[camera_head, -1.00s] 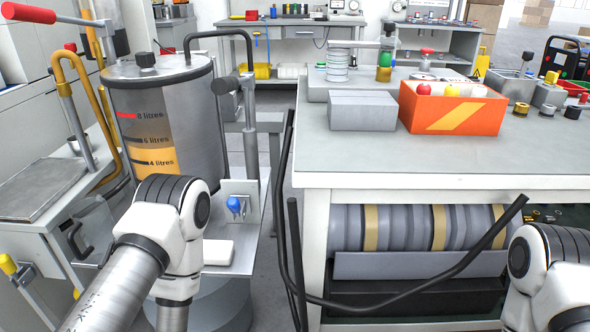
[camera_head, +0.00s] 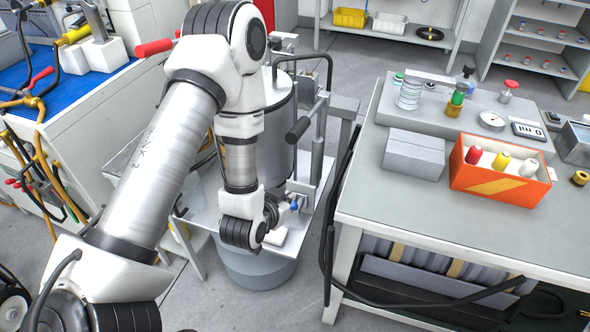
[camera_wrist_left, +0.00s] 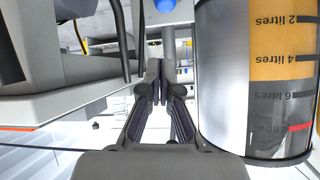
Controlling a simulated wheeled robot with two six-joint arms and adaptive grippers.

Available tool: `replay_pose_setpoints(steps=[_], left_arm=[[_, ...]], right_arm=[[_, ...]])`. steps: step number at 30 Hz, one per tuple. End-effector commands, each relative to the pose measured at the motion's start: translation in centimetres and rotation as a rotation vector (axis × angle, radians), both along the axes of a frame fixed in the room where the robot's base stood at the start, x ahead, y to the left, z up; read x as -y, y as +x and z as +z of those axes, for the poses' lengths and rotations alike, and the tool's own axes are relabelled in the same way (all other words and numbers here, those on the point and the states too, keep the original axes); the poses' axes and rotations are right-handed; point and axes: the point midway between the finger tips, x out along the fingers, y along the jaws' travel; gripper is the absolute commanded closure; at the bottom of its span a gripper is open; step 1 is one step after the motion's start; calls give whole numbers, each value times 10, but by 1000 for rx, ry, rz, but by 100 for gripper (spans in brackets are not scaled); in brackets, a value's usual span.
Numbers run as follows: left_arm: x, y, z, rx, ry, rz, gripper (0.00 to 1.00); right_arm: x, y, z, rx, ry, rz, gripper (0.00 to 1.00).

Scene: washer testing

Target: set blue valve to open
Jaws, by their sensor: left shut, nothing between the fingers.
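The blue valve (camera_head: 294,206) shows as a small blue handle on the stand beside the tank, low in the middle of the head view. In the left wrist view the blue handle (camera_wrist_left: 165,6) is at the top edge, partly cut off, so its exact angle cannot be told. My left gripper (camera_head: 276,208) is close to the valve, on its left in the head view, and partly hidden by my wrist. In the left wrist view its fingers (camera_wrist_left: 160,72) are together, empty and pointing toward the valve, with a visible gap to it. My right gripper is out of view.
The tank (camera_head: 279,125) with litre marks stands close beside my left gripper; its scale (camera_wrist_left: 283,75) appears upside down in the wrist view. A horizontal dark-tipped lever (camera_head: 298,129) sticks out above the valve. The grey workbench (camera_head: 390,205) is to the right.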

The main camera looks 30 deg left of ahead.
Motion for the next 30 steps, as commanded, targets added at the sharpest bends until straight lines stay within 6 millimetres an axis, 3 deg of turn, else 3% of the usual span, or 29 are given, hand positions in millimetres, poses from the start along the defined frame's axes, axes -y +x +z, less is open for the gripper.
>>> replay_pose_setpoints(steps=[1,3,8,19,24,30], left_arm=[[-2,2,14,16,5,3,100],[-3,6,14,28,10,3,100],[-5,21,1,28,10,3,100],[-16,88,-41,27,10,3,100],[-16,66,-59,20,8,4,100],[-16,57,-66,23,8,3,100]], right_arm=[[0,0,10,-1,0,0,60],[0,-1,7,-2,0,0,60],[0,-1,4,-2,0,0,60],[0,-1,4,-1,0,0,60],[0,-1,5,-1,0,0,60],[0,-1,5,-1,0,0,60]])
